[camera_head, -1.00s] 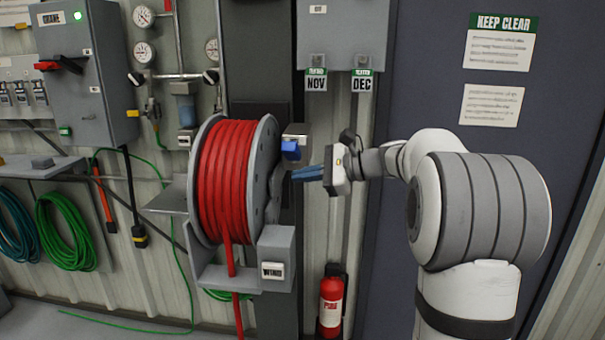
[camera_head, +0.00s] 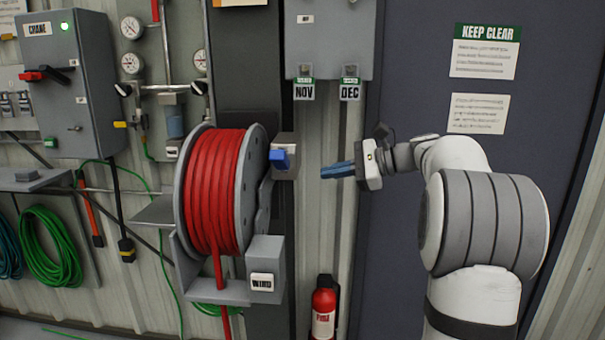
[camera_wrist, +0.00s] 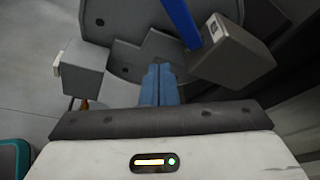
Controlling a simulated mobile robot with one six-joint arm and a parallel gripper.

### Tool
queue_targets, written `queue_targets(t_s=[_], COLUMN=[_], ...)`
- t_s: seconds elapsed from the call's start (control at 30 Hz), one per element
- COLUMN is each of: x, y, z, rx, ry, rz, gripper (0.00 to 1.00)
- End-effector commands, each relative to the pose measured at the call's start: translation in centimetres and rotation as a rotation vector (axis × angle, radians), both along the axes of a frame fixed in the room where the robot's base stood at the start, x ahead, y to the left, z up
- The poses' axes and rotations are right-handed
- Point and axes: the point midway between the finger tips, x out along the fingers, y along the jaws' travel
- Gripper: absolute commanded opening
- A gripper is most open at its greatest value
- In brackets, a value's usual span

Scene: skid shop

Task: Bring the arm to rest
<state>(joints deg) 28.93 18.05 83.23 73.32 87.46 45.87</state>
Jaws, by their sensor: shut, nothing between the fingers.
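My gripper (camera_head: 337,170) points left in the head view, its blue fingers together and empty. It is in free air in front of the corrugated wall strip, to the right of the hose reel and apart from it. In the wrist view the blue fingers (camera_wrist: 159,86) lie side by side with nothing held. The red hose reel (camera_head: 216,190) stands left of my gripper. A grey box with a blue lever (camera_head: 279,159) is at the reel's right side; the blue lever also shows in the wrist view (camera_wrist: 181,22), beyond the fingertips.
A grey box with NOV and DEC tags (camera_head: 327,40) hangs above my gripper. A red fire extinguisher (camera_head: 324,308) is below it. A dark door with KEEP CLEAR signs (camera_head: 486,50) is behind my arm. The WIND box (camera_head: 265,270) juts out at the reel's lower right.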

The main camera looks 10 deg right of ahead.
Motion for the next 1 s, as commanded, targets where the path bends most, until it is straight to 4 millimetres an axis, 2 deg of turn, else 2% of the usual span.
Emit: queue_targets(t_s=[0.13, 0.23, 0.37, 0.4, 0.5, 0.7, 0.8, 0.9, 1.0], x=[-1.0, -3.5, -8.8, -10.7, -15.4, -24.6, -27.9, -30.2, -31.4], y=[1.5, 4.2, 8.0, 8.8, 10.2, 10.5, 9.8, 9.1, 8.6], z=[-0.6, -2.3, -5.8, -7.0, -10.0, -15.7, -18.0, -19.6, -20.6], rx=[-0.061, -0.193, -0.458, -0.544, -0.758, -1.160, -1.321, -1.434, -1.502], ry=[-0.003, -0.011, -0.051, -0.070, -0.132, -0.307, -0.400, -0.478, -0.528], rz=[0.020, 0.066, 0.182, 0.228, 0.355, 0.673, 0.829, 0.952, 1.033], gripper=[0.00, 0.00, 0.00, 0.00, 0.00, 0.00, 0.00, 0.00, 0.00])
